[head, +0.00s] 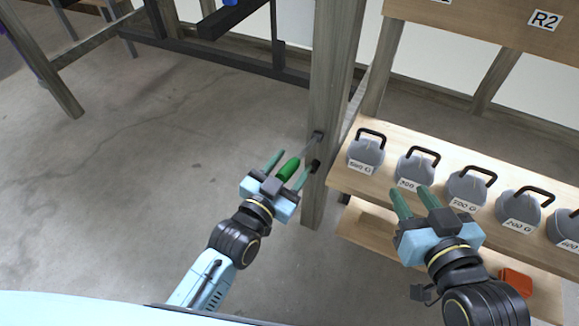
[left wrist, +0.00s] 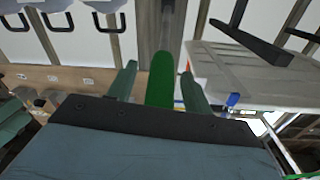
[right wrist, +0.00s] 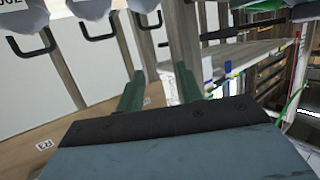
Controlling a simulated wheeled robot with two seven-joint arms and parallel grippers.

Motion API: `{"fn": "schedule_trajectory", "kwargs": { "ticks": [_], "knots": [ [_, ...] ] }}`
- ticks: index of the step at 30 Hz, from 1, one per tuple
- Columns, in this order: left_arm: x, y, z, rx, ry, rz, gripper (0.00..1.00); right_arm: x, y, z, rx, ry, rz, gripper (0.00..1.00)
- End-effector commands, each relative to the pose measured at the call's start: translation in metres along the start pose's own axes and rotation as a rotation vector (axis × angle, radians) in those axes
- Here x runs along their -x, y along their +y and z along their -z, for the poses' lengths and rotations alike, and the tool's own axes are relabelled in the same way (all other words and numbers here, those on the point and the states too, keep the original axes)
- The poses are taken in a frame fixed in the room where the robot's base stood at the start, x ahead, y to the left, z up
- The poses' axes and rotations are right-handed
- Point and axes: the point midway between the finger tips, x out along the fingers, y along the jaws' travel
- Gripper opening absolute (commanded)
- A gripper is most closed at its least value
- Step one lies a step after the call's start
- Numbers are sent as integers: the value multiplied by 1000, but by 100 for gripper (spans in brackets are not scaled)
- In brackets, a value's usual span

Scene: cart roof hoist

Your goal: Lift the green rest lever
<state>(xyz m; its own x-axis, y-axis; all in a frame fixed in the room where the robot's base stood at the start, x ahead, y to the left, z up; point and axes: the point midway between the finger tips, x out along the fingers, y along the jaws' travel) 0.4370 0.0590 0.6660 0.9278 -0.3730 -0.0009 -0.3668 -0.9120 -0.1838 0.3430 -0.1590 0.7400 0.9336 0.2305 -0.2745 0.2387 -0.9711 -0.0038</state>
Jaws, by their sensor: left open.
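The green rest lever (head: 288,170) sticks out from a grey wooden post (head: 330,100) on a thin metal rod. My left gripper (head: 284,168) is open, with one finger on each side of the lever's green handle. In the left wrist view the green handle (left wrist: 160,80) stands between the two fingers, with a small gap to each. My right gripper (head: 415,200) is in front of the weight shelf, its two fingers apart with nothing visible between them. In the right wrist view its fingers (right wrist: 155,95) also show apart and empty.
Several grey weights with black handles, such as the leftmost one (head: 366,152), stand on a wooden shelf (head: 345,180) to the right of the post. An orange object (head: 516,282) lies on the lower shelf. The concrete floor (head: 130,170) at left is clear.

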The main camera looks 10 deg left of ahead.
Motion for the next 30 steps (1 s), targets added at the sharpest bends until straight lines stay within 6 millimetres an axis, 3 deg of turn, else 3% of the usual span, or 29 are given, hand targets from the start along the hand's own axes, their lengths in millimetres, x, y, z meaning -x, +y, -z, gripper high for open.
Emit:
{"fn": "schedule_trajectory", "kwargs": {
  "ticks": [5,17,26,30],
  "knots": [
    [0,0,0,0,0,0,50,0,0,0,0,0,0,36],
    [0,0,0,0,1,0,0,0,0,0,0,-2,0,36],
    [0,0,1,1,-2,0,0,0,0,-2,0,-19,0,36],
    [0,-1,3,1,-9,-1,0,4,5,-19,1,-119,-13,36]
  ]
}}
